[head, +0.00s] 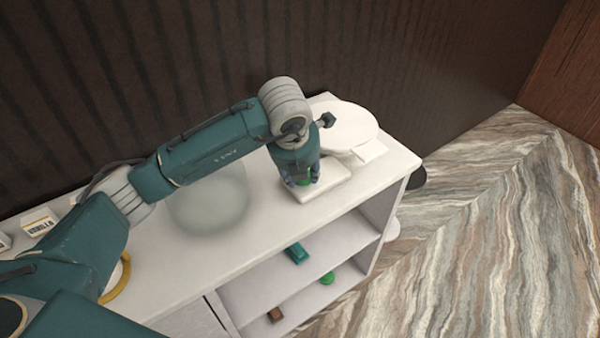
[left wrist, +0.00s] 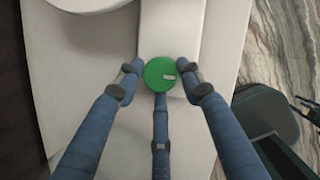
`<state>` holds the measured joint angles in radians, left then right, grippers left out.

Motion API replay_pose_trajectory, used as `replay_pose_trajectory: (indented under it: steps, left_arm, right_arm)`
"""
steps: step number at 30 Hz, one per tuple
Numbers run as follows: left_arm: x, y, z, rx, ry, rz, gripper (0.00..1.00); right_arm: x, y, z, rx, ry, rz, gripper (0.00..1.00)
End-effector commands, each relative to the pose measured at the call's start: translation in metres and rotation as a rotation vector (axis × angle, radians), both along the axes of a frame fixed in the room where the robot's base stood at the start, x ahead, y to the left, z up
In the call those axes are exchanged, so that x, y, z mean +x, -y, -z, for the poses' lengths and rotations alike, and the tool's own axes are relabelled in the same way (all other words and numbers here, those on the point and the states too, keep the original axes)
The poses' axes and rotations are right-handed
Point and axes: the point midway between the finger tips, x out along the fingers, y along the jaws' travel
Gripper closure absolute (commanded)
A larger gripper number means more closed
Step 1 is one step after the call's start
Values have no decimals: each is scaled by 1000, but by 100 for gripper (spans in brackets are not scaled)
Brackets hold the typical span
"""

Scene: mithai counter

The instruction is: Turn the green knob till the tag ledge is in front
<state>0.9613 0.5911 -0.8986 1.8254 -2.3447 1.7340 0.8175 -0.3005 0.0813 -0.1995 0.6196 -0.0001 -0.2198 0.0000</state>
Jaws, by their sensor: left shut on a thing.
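The green knob (head: 304,183) sits on a white block (head: 322,187) near the counter's front edge. In the left wrist view the knob (left wrist: 154,70) is a green disc with a small pale mark right of its middle. My left gripper (head: 302,178) is shut on the knob from above, its blue fingers around it in the left wrist view (left wrist: 160,76). A white round turntable (head: 350,122) stands behind the block. A flat white piece (head: 371,152) juts from its near right side; I cannot tell if it is the tag ledge.
The white counter (head: 255,240) has a clear, see-through round shape (head: 208,205) under my arm. Small label cards (head: 39,226) and a yellow ring (head: 118,280) are at the left. Shelves below hold a teal item (head: 296,254), a green item (head: 327,278) and a brown block (head: 276,314).

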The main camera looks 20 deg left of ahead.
Motion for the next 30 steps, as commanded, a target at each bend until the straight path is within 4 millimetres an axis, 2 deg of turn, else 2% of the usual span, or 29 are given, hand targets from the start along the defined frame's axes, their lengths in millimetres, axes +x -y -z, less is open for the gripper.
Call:
replay_pose_trajectory:
  steps: [1,7,8,10,20,25,30]
  left_arm:
    - [4,4,-6,-12,19,2,89]
    - [5,3,-7,-11,20,1,89]
    - [5,3,-7,-11,21,1,59]
    - [5,3,-7,-11,20,1,47]
    - [2,1,-6,-5,11,0,47]
    - [-6,2,-27,-5,15,2,47]
    - [-19,4,-62,-5,18,4,47]
  right_arm:
    - [0,0,0,0,0,0,60]
    - [0,0,-1,0,0,0,60]
    - [0,0,-1,0,0,0,60]
    - [0,0,0,0,0,0,60]
    - [1,0,0,0,1,-1,60]
    - [1,-1,0,1,1,-1,60]
    - [1,-1,0,1,1,0,60]
